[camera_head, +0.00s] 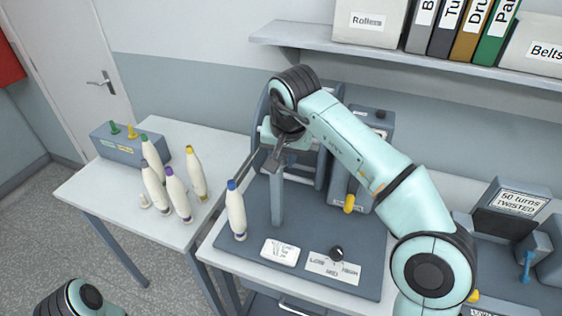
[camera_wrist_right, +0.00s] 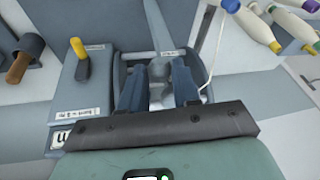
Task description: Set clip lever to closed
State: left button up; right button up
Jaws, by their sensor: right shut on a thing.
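My right gripper (camera_head: 279,158) reaches in from the right over the grey machine on the bench. In the right wrist view its two dark fingers (camera_wrist_right: 159,88) are closed around a grey lever-like piece (camera_wrist_right: 158,68) that stands up between them. I cannot tell for certain that this piece is the clip lever, because the arm and fingers hide most of it in the head view. A small label (camera_wrist_right: 174,53) lies beside it. My left gripper is out of view; only part of my left arm shows at the bottom left.
A yellow-handled lever (camera_head: 349,204) stands close to the right of the gripper; it also shows in the wrist view (camera_wrist_right: 78,48). A blue-capped bobbin (camera_head: 236,212) stands at the machine's left front. Several bobbins stand on the left table (camera_head: 120,187). A shelf (camera_head: 400,62) runs above.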

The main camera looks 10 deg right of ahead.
jog(key=shift+w+d+r+g+y, duration=0.15)
jog(key=shift+w+r+g+y, duration=0.1)
jog(key=shift+g+y, duration=0.25)
dwell(0.3)
jog(key=o, duration=1)
jog(key=shift+o, duration=0.2)
jog(key=shift+r, duration=0.1)
